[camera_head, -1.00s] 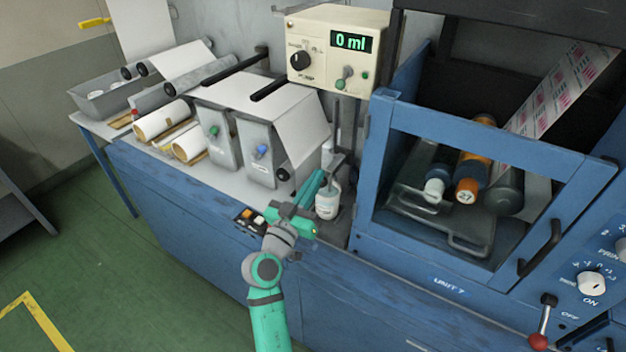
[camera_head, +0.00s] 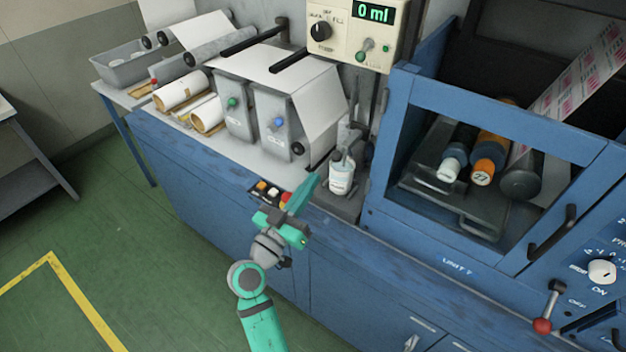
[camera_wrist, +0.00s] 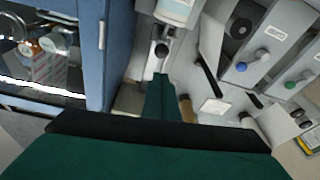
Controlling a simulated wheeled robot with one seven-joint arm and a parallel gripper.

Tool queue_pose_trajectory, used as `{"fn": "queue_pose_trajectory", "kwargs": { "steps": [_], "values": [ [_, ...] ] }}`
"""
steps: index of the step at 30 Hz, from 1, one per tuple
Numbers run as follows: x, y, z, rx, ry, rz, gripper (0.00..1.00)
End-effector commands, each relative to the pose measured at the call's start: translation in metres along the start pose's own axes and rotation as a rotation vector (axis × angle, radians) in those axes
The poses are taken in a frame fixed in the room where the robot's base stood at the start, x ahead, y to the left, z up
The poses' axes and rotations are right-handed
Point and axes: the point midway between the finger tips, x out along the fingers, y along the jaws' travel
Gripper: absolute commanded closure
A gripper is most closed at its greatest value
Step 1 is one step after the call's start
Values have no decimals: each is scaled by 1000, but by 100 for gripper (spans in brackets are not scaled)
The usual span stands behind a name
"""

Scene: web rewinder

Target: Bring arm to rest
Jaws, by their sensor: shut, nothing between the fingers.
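My gripper (camera_head: 305,196) is a green pair of fingers at the end of my teal and grey arm. It is shut and empty. In the head view it is in front of the blue cabinet's top edge, left of a white bottle (camera_head: 341,176) and apart from it. In the wrist view the shut fingers (camera_wrist: 161,88) point toward the bench. The bottle stands upright on a small stand below the dosing box (camera_head: 352,35), whose display reads 0 ml.
A blue-framed machine window (camera_head: 398,110) and a red-knobbed lever (camera_head: 542,325) are to the right. Paper rolls (camera_head: 180,91) lie on the bench at left. The green floor (camera_head: 120,240) at left is free.

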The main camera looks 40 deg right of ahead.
Motion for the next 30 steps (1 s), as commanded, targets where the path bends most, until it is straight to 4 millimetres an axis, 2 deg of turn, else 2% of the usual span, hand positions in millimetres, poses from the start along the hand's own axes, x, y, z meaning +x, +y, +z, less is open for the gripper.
{"fn": "queue_pose_trajectory", "kwargs": {
  "steps": [14, 17, 20, 23, 30],
  "values": [
    [0, 0, 0, -1, 1, -1, 100],
    [-4, -2, 7, -15, -3, -28, 100],
    [-18, -9, 25, -49, -12, -103, 100],
    [-41, -18, 51, -96, -24, -221, 100],
    [-120, -28, 113, -180, -61, -530, 100]
  ]
}}
